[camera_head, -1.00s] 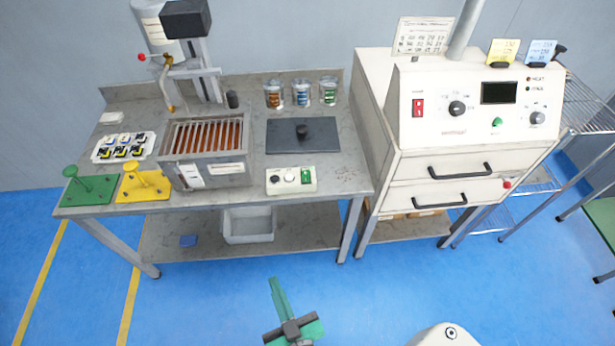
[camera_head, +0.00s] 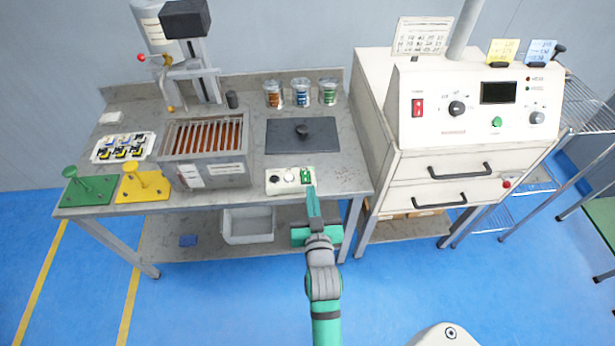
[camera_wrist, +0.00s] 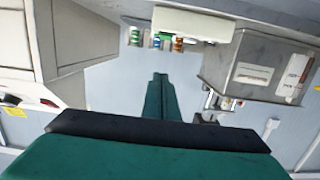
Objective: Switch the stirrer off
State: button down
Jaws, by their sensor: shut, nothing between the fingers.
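A small white control box (camera_head: 277,187) with a black knob, a white knob and a green rocker switch (camera_head: 306,174) at its right end sits at the bench's front edge. My gripper (camera_head: 311,190) is shut and empty, its green fingers pointing at the switch end of the box. The fingertips overlap the lower edge of the switch; I cannot tell whether they touch. In the wrist view the shut fingers (camera_wrist: 160,78) lie below a pale box (camera_wrist: 195,20); the switch is not visible there. I cannot tell the switch's position.
A cream oven cabinet (camera_head: 425,145) with a red switch stands right. Bare bench lies right of the box.

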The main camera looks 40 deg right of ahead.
send_over(307, 181)
jog(key=shift+s+f, duration=0.1)
jog(key=shift+f, duration=0.5)
notch_tip(307, 181, down, 3)
jog(key=shift+r, duration=0.15)
jog(key=shift+f, duration=0.65)
